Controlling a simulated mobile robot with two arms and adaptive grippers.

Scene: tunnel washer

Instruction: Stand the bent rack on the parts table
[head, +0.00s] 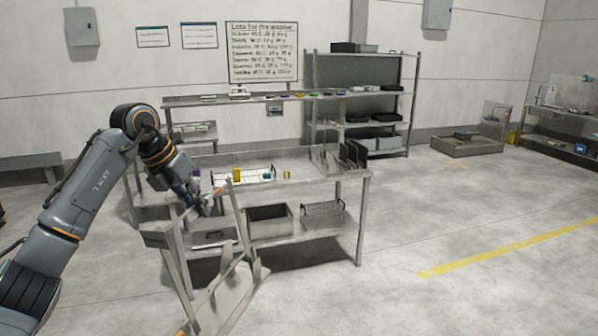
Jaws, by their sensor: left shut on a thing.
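The bent rack (228,298) is a grey-beige metal piece with a flat plate and several upright bars. It hangs tilted in front of the parts table, low in the head view. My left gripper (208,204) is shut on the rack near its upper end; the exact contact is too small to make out. The parts table (320,181) is a grey metal table with a lower shelf, just behind the rack. The rack's bars hide part of the table's front left. Whether the rack touches the table or the floor I cannot tell. My right gripper is not in view.
On the tabletop are a wire tray (252,175), a yellow cylinder (236,174) and dark upright plates (354,154) at the right end. A grey bin (270,222) sits on the lower shelf. A shelving unit (408,95) stands behind.

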